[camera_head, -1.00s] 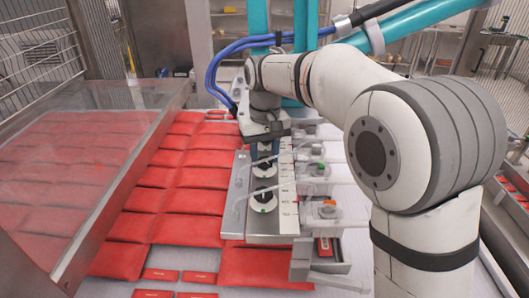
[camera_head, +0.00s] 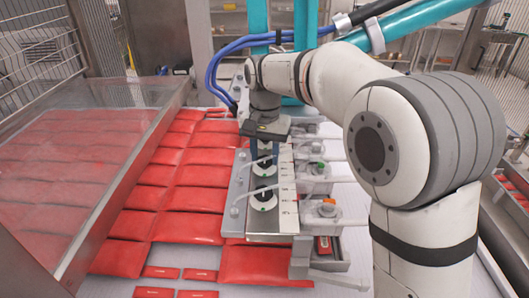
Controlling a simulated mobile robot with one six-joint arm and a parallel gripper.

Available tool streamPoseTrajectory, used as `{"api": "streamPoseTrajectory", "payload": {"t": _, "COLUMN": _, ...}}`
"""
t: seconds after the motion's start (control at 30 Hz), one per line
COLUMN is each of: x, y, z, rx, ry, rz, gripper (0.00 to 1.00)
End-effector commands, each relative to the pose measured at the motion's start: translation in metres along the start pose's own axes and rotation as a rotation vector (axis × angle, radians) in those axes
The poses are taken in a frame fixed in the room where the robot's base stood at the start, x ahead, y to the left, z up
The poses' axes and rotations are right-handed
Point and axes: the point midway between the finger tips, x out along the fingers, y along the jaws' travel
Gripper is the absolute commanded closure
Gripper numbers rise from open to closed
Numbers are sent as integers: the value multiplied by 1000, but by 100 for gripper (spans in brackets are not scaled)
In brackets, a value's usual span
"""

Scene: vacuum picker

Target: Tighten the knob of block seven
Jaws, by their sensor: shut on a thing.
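My gripper (camera_head: 264,152) points down over the metal rail of blocks (camera_head: 276,239). Its fingers are shut on a knob at the far part of the row, which the gripper mostly hides. I cannot read the block numbers, so which block is seven does not show.
White tubes cross there. Red packs (camera_head: 190,198) lie to the left, beside a clear sloped cover (camera_head: 75,165). My arm fills the right.

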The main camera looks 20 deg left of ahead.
Motion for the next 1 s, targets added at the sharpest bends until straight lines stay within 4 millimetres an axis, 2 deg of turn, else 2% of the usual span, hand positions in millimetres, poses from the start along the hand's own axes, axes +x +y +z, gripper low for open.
{"api": "streamPoseTrajectory", "payload": {"t": 0.4, "x": -1, "y": 0, "z": 0, "rx": 9, "ry": 2, "rz": -2, "gripper": 86}}
{"api": "streamPoseTrajectory", "payload": {"t": 0.43, "x": -1, "y": 0, "z": 0, "rx": 9, "ry": 2, "rz": -2, "gripper": 62}}
{"api": "streamPoseTrajectory", "payload": {"t": 0.6, "x": -1, "y": 0, "z": 0, "rx": 8, "ry": 1, "rz": -1, "gripper": 48}}
{"api": "streamPoseTrajectory", "payload": {"t": 0.7, "x": 0, "y": 0, "z": 0, "rx": 8, "ry": 1, "rz": -1, "gripper": 41}}
{"api": "streamPoseTrajectory", "payload": {"t": 1.0, "x": -5, "y": 0, "z": -1, "rx": 8, "ry": 3, "rz": -2, "gripper": 41}}
